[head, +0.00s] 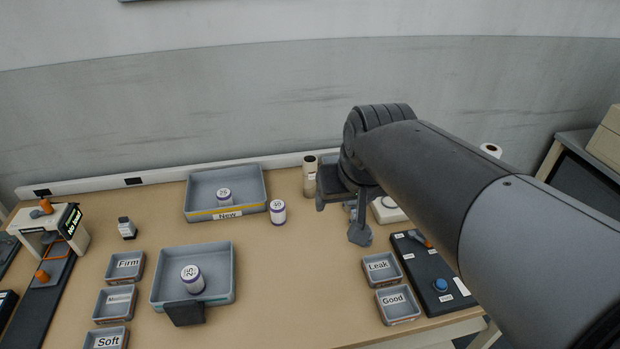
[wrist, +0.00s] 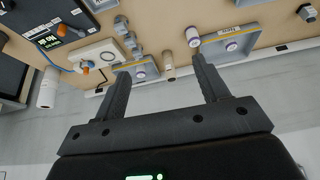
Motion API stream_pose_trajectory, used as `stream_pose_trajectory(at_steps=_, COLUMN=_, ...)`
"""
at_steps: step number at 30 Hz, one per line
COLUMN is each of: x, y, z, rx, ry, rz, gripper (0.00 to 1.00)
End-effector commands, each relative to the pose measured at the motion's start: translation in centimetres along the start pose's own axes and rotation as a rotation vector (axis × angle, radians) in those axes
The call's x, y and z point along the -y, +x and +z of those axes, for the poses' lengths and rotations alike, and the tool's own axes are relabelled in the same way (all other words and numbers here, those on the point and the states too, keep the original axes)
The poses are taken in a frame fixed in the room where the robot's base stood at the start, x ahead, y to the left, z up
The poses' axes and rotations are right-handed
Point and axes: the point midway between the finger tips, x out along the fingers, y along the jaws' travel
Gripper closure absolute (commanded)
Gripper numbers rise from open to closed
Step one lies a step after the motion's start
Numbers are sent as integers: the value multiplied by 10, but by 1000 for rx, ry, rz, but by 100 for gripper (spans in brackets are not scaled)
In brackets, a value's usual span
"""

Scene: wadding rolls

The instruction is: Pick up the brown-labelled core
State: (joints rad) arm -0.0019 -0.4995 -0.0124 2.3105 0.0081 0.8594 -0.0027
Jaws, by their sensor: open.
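My gripper (wrist: 160,64) is open and empty in the wrist view, its two dark fingers spread wide. In the head view my gripper is partly hidden by my own arm, above the right half of the table. A tan, upright roll (head: 309,181) stands near the back edge, just left of my gripper; a small brownish cylinder also shows in the wrist view (wrist: 168,59), beyond and between the fingertips. I cannot read a brown label on it. Purple-banded white rolls stand in the New tray (head: 224,195), beside it (head: 278,211) and in the front tray (head: 193,278).
The New tray (head: 254,206) and the front grey tray (head: 228,294) lie left of centre. Firm (head: 138,274), Soft (head: 122,331), Leak (head: 367,279) and Good (head: 383,316) bins flank the table. A control panel (head: 425,288) is at right. The middle front is clear.

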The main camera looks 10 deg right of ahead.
Motion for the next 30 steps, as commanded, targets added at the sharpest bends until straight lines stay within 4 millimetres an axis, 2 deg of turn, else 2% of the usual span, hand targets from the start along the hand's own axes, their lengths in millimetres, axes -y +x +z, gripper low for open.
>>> stream_pose_trajectory(at_steps=3, x=-2, y=17, z=-39, rx=14, ry=6, rz=-1, gripper=32)
stream_pose_trajectory(at_steps=8, x=-4, y=44, z=-88, rx=26, ry=14, rz=0, gripper=32)
stream_pose_trajectory(at_steps=15, x=-8, y=101, z=-155, rx=43, ry=23, rz=5, gripper=32)
stream_pose_trajectory(at_steps=20, x=-12, y=148, z=-193, rx=55, ry=28, rz=10, gripper=32)
stream_pose_trajectory(at_steps=24, x=-16, y=194, z=-221, rx=65, ry=31, rz=17, gripper=32)
stream_pose_trajectory(at_steps=30, x=-19, y=255, z=-248, rx=75, ry=33, rz=25, gripper=32)
